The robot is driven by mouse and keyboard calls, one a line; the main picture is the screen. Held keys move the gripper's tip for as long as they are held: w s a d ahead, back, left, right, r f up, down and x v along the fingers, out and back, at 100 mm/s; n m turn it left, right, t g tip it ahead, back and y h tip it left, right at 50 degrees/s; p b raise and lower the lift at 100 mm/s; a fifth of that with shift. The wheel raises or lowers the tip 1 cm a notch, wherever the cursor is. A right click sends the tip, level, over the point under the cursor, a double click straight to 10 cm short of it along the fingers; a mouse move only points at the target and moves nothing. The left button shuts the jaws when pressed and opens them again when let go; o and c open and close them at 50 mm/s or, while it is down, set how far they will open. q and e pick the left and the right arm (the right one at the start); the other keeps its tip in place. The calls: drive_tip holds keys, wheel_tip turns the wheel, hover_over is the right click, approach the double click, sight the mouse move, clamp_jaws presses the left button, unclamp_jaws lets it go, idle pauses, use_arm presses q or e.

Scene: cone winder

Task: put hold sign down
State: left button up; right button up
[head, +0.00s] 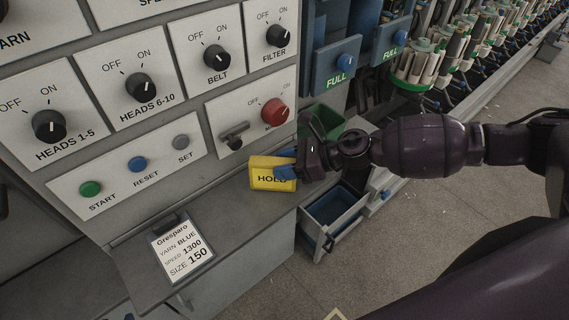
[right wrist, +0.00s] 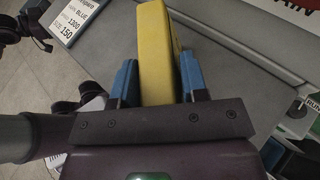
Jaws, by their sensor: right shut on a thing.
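The yellow hold sign (head: 271,181) shows in the head view on or just above the grey ledge (head: 230,213), in front of the control panel. Its lettering faces the head camera. My right gripper (head: 287,168) comes in from the right and is shut on the sign. In the right wrist view the yellow sign (right wrist: 157,50) stands between the two blue fingers of the gripper (right wrist: 158,82). I cannot tell whether the sign's bottom touches the ledge.
A clipped card (head: 180,250) lies on the ledge to the left. Knobs and a red switch (head: 274,112) are on the panel behind the sign. An open drawer (head: 334,217) and a green bin (head: 325,122) are to the right. The ledge between card and sign is clear.

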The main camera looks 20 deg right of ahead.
drive_tip(key=shift+f, duration=0.1)
drive_tip(key=o, duration=0.5)
drive_tip(key=shift+f, duration=0.1)
drive_tip(key=o, duration=0.4)
drive_tip(key=shift+o, duration=0.2)
drive_tip(key=shift+r, duration=0.25)
drive_tip(key=b+v, duration=0.2)
drive_tip(key=v, duration=1)
